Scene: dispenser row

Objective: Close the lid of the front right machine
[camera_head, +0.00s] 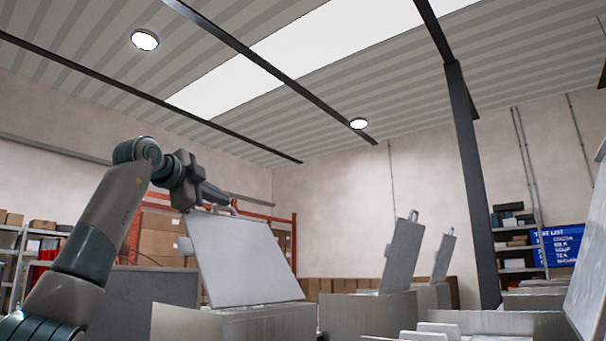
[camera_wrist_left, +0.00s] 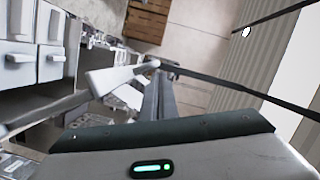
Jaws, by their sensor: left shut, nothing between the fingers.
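A pale grey machine lid (camera_head: 245,262) stands open and tilted up in the head view, above the machine body (camera_head: 235,325) nearest my left arm. My left gripper (camera_head: 229,207) is at the top edge of this lid, beside its small handle. In the left wrist view the shut fingers (camera_wrist_left: 164,80) point away from the camera, and a pale lid edge with a handle (camera_wrist_left: 146,67) is close beside them. I cannot tell whether they touch. Another lid (camera_head: 590,270) is cut off at the right edge of the head view. My right gripper is out of view.
Two more open lids (camera_head: 398,252) (camera_head: 443,257) stand on machines farther back. A dark post (camera_head: 473,180) rises behind the row at right. Shelves with boxes (camera_head: 515,235) and a blue sign (camera_head: 565,247) are at the back. The space above the lids is free.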

